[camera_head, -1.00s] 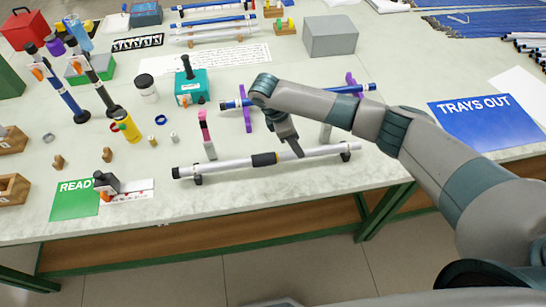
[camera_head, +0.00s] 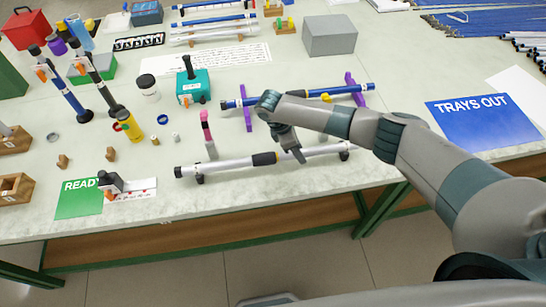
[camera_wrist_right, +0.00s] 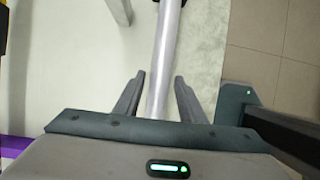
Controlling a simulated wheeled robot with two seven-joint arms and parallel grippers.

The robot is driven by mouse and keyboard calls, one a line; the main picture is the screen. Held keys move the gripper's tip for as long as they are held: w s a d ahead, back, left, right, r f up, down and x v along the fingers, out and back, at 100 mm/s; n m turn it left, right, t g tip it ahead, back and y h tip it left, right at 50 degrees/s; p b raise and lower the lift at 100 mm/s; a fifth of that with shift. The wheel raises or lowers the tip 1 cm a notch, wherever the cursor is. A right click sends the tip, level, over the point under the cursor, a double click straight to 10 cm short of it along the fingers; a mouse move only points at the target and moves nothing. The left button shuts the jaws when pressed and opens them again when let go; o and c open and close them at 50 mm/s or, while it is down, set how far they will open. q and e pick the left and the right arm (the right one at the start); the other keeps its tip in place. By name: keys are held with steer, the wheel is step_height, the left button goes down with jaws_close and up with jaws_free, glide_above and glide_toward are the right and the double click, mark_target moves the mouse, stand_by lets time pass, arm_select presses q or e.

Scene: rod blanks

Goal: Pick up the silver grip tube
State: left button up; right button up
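My right gripper (camera_head: 298,156) is at the tube, just right of the band. In the right wrist view, the tube (camera_wrist_right: 167,40) runs between the two spread fingers of the right gripper (camera_wrist_right: 160,76), with a gap beside each finger. The fingers partly cover the tube in the head view. My left gripper is not in view.
A blue tube (camera_head: 240,103) rests on purple supports (camera_head: 248,118) behind. A pink upright piece (camera_head: 206,128) stands close behind the silver tube. A blue TRAYS OUT sheet (camera_head: 475,122) lies right, a green READY sheet (camera_head: 75,200) left. Bare tabletop lies in front of the tube.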

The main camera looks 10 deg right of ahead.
jaws_close()
steer(key=shift+r, duration=0.2)
steer(key=shift+r+b, duration=0.5)
steer(key=shift+r, duration=0.1)
step_height(320, 180, up, 2)
steer(key=shift+r+b, duration=0.15)
steer(key=shift+b, duration=0.5)
steer(key=s+d+r+b, duration=0.2)
steer(key=s+d+r, duration=0.5)
steer(key=s, duration=0.1)
steer(key=shift+s+d, duration=0.35)
steer(key=shift+d, duration=0.05)
steer(key=shift+w+a+f+b, duration=1.45)
steer(key=shift+w+a+f, duration=0.6)
steer(key=shift+w+f, duration=0.15)
steer(key=shift+w+a+f+b, duration=1.4)
steer(key=shift+w+a+f, duration=0.6)
steer(key=shift+w+f, duration=0.2)
